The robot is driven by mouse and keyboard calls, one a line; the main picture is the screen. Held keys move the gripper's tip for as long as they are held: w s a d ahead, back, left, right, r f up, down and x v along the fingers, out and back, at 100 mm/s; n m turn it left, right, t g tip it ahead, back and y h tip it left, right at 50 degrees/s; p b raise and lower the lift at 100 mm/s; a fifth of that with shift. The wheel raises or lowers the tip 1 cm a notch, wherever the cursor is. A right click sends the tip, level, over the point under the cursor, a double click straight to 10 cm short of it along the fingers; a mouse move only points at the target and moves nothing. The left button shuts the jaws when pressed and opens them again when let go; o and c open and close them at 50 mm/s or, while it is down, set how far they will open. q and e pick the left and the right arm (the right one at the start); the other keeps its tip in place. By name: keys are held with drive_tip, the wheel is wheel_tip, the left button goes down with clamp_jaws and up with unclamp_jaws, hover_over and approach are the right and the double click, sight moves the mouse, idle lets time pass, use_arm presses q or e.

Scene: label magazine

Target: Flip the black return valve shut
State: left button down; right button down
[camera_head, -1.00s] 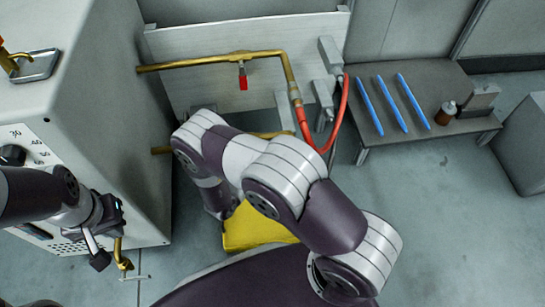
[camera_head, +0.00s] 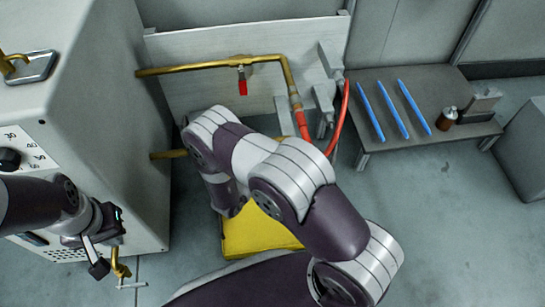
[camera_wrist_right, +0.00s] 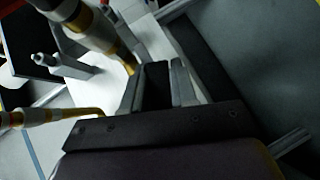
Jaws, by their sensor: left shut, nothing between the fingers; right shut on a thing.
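In the right wrist view my right gripper (camera_wrist_right: 158,88) is shut on a dark piece (camera_wrist_right: 154,76), which looks like the black handle of the return valve. A brass pipe with pale fittings (camera_wrist_right: 92,24) runs close beyond the fingers. In the head view my right arm hides this gripper and the black valve. The lower brass pipe (camera_head: 168,154) shows only in part, left of that arm. My left gripper (camera_head: 97,266) is shut and empty in front of the grey cabinet, near a small brass tap (camera_head: 120,270).
The upper brass pipe (camera_head: 205,66) carries a red-handled valve (camera_head: 242,86) and leads to a red hose (camera_head: 340,120). A yellow box (camera_head: 250,235) stands below my right arm. A low table (camera_head: 440,95) at right holds blue sticks and a brown bottle (camera_head: 447,118).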

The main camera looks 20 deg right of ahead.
drive_tip(key=shift+a+p, duration=0.1)
drive_tip(key=shift+p, duration=0.45)
drive_tip(key=y+p, duration=0.1)
drive_tip(key=f+m+y+p, duration=0.1)
drive_tip(key=p, duration=0.1)
drive_tip(key=a+m+y+p, duration=0.1)
drive_tip(key=shift+w+a+f+p, duration=0.15)
drive_tip(key=shift+f+p, duration=0.1)
drive_tip(key=shift+p, duration=0.15)
drive_tip(key=shift+w+a+f+m+t+y+p, duration=0.15)
drive_tip(key=shift+a+f+m+y+p, duration=0.25)
drive_tip(key=shift+a+m+y+p, duration=0.6)
drive_tip(key=shift+w+a+f+m+t+y+p, duration=0.15)
drive_tip(key=shift+a+f+m+y+p, duration=0.4)
drive_tip(key=shift+y, duration=0.8)
drive_tip(key=shift+w+a+f+m+y+p, duration=0.25)
drive_tip(key=shift+a+m+y+p, duration=0.25)
drive_tip(key=shift+y+p, duration=0.6)
drive_tip(key=shift+a+y, duration=0.1)
drive_tip(key=shift+y, duration=0.15)
drive_tip(key=c, duration=1)
unclamp_jaws()
drive_tip(key=shift+o, duration=0.2)
